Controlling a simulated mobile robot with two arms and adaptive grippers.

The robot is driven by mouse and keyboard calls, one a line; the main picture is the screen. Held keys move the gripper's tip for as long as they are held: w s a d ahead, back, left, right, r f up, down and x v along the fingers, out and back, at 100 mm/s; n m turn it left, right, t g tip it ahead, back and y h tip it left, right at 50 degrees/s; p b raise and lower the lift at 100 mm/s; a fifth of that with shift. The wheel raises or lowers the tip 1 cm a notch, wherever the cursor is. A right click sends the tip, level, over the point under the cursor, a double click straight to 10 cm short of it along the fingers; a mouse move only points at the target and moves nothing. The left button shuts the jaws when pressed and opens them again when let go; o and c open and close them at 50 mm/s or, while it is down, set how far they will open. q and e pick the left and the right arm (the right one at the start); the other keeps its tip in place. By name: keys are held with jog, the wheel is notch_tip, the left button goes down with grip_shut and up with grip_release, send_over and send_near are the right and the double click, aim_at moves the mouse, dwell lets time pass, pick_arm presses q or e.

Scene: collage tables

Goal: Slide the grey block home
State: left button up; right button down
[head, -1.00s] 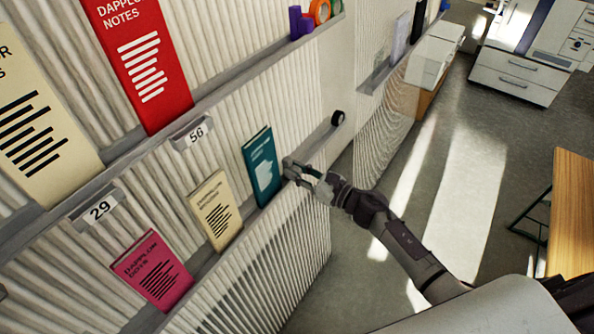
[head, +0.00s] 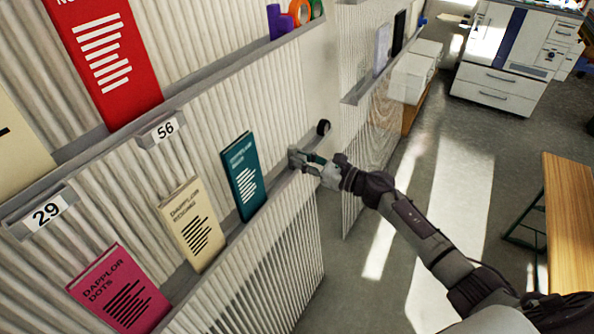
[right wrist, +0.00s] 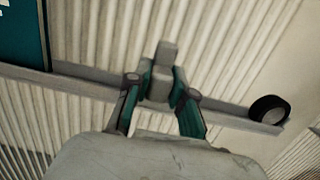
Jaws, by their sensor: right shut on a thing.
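The small grey block (right wrist: 165,62) stands between the fingertips of my right gripper (right wrist: 162,88) in the right wrist view. The gripper is shut on it, over the narrow grey ledge (right wrist: 225,116). The fingers hide the block's lower part, so I cannot tell whether it touches the ledge. In the head view my right gripper (head: 304,161) is at the ledge, between the teal book (head: 242,177) and a black roll (head: 323,127) at the ledge's far end. The block (head: 294,156) is small there. My left gripper is not in view.
A cream book (head: 192,226) and a pink book (head: 119,289) stand farther left on the ledge. An upper ledge holds a red book (head: 106,62) and a purple object (head: 279,24). Bare ledge shows between gripper and roll. A wooden table (head: 568,215) is at right.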

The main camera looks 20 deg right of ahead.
jog(key=c, duration=1)
grip_release()
jog(key=v, duration=1.2)
